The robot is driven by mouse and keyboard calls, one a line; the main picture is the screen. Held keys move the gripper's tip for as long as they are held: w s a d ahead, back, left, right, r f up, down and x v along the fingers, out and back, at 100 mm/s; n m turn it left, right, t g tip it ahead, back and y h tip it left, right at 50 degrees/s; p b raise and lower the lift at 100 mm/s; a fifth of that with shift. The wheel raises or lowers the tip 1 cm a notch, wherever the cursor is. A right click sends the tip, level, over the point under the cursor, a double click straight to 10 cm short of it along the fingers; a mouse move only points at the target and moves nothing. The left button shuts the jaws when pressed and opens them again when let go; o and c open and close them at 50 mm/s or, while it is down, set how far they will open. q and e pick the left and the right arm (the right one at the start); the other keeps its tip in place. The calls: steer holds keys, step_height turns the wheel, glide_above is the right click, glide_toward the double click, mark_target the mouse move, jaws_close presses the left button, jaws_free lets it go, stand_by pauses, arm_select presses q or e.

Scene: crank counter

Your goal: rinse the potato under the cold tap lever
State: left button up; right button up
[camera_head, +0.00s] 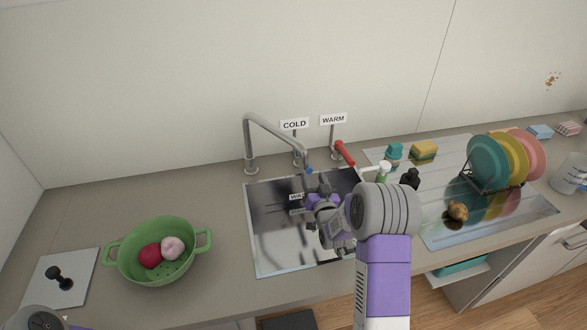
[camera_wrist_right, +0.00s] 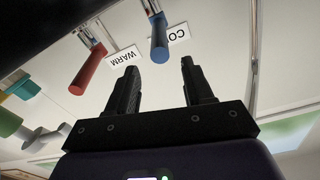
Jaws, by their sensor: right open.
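The potato (camera_head: 458,211) is small and brown and lies on the metal drainboard right of the sink, below the plate rack. The cold tap lever (camera_head: 308,169) has a blue handle behind the sink, under the COLD sign; it also shows in the right wrist view (camera_wrist_right: 160,38). My right gripper (camera_head: 316,183) is over the back of the sink (camera_head: 262,246), close to the blue handle. In the wrist view its two fingers (camera_wrist_right: 158,72) are apart and empty, with the blue handle's end ahead between them; contact cannot be told. My left gripper is out of view.
The red warm lever (camera_head: 344,153) is just right of the blue one. The spout (camera_head: 275,130) arches over the sink's back left. A green colander (camera_head: 158,275) with two vegetables stands left. A plate rack (camera_head: 490,188), bottles and a sponge (camera_head: 424,149) stand right.

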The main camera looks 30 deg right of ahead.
mark_target(308, 167)
steer(key=shift+a+f+n, duration=0.15)
steer(key=shift+f+n, duration=0.15)
steer(key=shift+x, duration=3.6)
steer(key=shift+f, duration=0.1)
steer(key=shift+c, duration=0.3)
jaws_close()
